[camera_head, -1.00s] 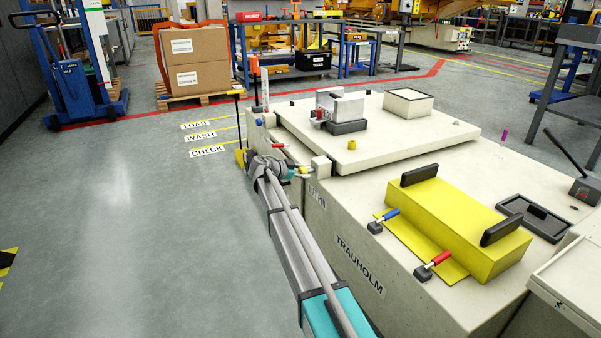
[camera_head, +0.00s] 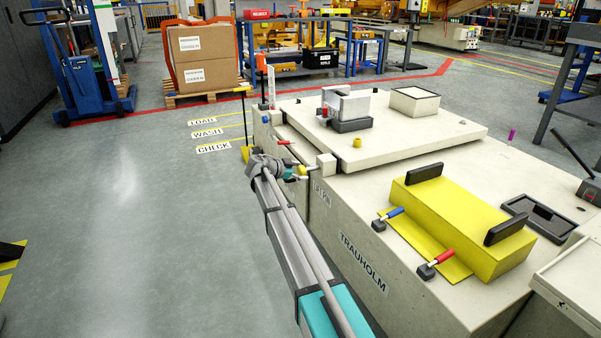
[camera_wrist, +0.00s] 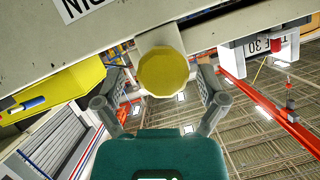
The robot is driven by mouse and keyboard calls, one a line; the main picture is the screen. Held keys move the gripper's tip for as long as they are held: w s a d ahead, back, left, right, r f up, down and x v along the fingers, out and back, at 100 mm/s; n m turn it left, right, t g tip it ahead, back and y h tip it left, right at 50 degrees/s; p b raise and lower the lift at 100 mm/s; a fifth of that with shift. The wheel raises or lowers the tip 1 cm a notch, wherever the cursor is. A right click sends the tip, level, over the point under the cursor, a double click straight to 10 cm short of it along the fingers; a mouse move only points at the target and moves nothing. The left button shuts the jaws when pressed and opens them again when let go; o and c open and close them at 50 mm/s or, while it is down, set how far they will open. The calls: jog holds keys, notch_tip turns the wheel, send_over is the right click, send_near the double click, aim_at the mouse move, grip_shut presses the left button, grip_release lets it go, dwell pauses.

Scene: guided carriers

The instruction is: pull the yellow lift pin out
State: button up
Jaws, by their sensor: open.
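The yellow lift pin's round knob (camera_wrist: 165,72) shows end-on in the wrist view, just above the middle, against a pale block on the carrier. My gripper (camera_wrist: 161,88) is open, with one finger on each side of the knob and visible gaps between. I cannot tell how far the fingers reach along it. In the head view my arm reaches to the carrier's (camera_head: 410,160) left side, by the lift pin label (camera_head: 322,192); the wrist hides much of the spot.
A yellow block (camera_head: 455,215) with black handles and red and blue clamps sits on the carrier top. A red-tipped lever (camera_head: 285,142) stands near my wrist. Boxes (camera_head: 205,60) stand on a pallet behind.

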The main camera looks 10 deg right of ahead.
jog(key=shift+w, duration=0.1)
jog(key=shift+s+a, duration=0.2)
jog(key=shift+a, duration=0.15)
jog(key=shift+s+a+r+n+y+p, duration=0.2)
jog(key=shift+s+a+n+y+p, duration=0.2)
jog(key=shift+s+a+n+p, duration=0.35)
jog(key=s+d+r+n+g+y+p, duration=0.2)
jog(key=s+n+y+p, duration=0.3)
jog(key=s, duration=0.7)
jog(key=s+d+r+n+g+y+p, duration=0.1)
jog(key=s+n+g+p, duration=0.15)
jog(key=s+p, duration=0.7)
jog(key=s+a+r+n+y+p, duration=0.2)
jog(key=s+r+n+y+p, duration=0.15)
jog(key=s, duration=0.65)
jog(key=s+a+r+n+y+p, duration=0.25)
jog(key=s+n, duration=0.25)
jog(key=s, duration=0.5)
notch_tip(320, 180, up, 38)
jog(key=d+p, duration=0.1)
jog(key=p, duration=3.6)
